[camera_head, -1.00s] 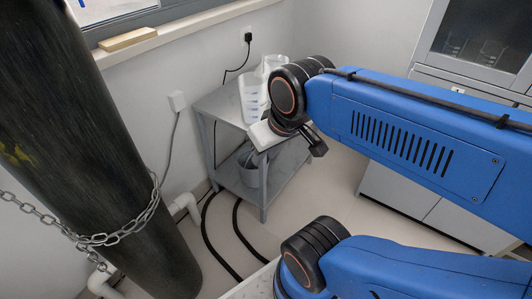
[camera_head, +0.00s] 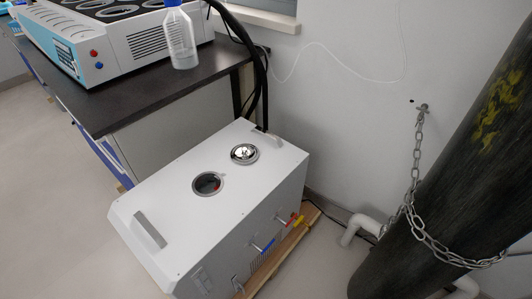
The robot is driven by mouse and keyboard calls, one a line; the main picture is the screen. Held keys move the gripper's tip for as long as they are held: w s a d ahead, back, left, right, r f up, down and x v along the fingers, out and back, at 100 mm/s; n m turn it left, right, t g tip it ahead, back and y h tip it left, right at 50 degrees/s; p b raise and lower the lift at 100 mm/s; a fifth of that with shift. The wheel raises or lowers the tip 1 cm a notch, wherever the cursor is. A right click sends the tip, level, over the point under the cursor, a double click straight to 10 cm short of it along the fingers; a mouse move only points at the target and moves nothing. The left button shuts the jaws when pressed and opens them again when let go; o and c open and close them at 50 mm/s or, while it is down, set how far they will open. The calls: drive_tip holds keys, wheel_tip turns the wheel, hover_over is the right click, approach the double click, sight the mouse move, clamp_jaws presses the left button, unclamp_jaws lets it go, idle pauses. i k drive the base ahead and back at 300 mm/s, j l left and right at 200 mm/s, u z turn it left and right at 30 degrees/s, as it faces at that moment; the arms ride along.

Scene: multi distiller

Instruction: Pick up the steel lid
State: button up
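The steel lid (camera_head: 244,154) is a shiny round disc with a small knob. It lies on the top of a white box-shaped machine (camera_head: 167,189), toward its back right. Beside it, nearer the front left, is a round opening (camera_head: 208,184) with a metal rim and a dark inside; the lid is apart from it. My gripper and arm are not in this view now, so I cannot see whether the gripper is open or shut.
A dark-topped bench (camera_head: 150,80) with a heating unit (camera_head: 115,40) and a clear bottle (camera_head: 181,40) stands behind left. A chained dark cylinder (camera_head: 450,170) stands at right. Valve handles (camera_head: 262,248) stick out of the machine's side. Floor at left is clear.

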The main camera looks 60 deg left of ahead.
sight(244, 154)
drive_tip(key=k+l+u, duration=0.5)
drive_tip(key=k+u, duration=0.1)
drive_tip(key=u, duration=0.95)
drive_tip(key=i+l+u, duration=0.2)
drive_tip(key=u, duration=0.25)
drive_tip(key=i+l+u, duration=0.2)
drive_tip(key=u, duration=0.25)
drive_tip(key=i+l+u, duration=0.15)
drive_tip(key=l+u, duration=0.3)
drive_tip(key=i+l+u, duration=0.1)
drive_tip(key=l+u, duration=0.25)
drive_tip(key=u, duration=0.15)
